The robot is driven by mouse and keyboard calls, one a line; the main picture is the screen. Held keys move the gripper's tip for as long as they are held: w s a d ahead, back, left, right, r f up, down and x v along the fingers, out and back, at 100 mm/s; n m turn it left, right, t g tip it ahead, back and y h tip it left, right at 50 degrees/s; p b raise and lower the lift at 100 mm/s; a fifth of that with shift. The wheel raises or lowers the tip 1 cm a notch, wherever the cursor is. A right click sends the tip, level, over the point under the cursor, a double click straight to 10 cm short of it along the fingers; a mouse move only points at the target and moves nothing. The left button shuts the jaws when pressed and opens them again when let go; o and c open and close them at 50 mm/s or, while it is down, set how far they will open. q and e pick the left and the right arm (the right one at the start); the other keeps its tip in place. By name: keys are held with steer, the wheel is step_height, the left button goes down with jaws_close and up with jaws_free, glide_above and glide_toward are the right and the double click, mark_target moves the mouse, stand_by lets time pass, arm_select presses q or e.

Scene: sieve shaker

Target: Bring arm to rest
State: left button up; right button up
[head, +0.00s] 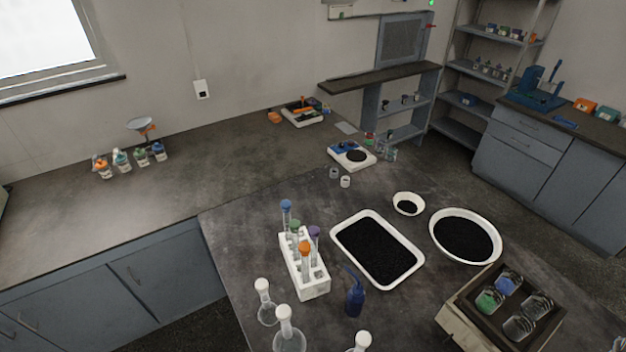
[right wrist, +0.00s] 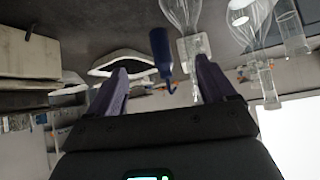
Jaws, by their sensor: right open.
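My right gripper (right wrist: 161,66) shows in the right wrist view, its two dark fingers spread wide apart. It is open, and I see nothing held between the fingertips. The right wrist picture looks upside down. Past the fingers, a dark blue bottle (right wrist: 161,50) and clear glass flasks (right wrist: 182,12) hang from the top of the picture. Neither gripper shows in the head view, and my left gripper is in no view.
In the head view, the dark bench holds a white tray (head: 338,224) of black grains, a round white bowl (head: 434,222), a tube rack (head: 317,287), a blue wash bottle (head: 354,300), glass flasks (head: 287,340) and a box of jars (head: 452,312). The left counter (head: 220,160) is mostly clear.

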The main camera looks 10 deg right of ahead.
steer(key=s+r+g+h, duration=0.1)
steer(key=s+r+g, duration=0.1)
steer(key=s+g, duration=0.3)
steer(key=s, duration=0.4)
steer(key=shift+s+n+g, duration=0.25)
steer(key=shift+n+g, duration=0.15)
steer(key=shift+o, duration=0.4)
step_height(320, 180, up, 20)
steer(key=p, duration=2)
steer(key=shift+w+f, duration=0.15)
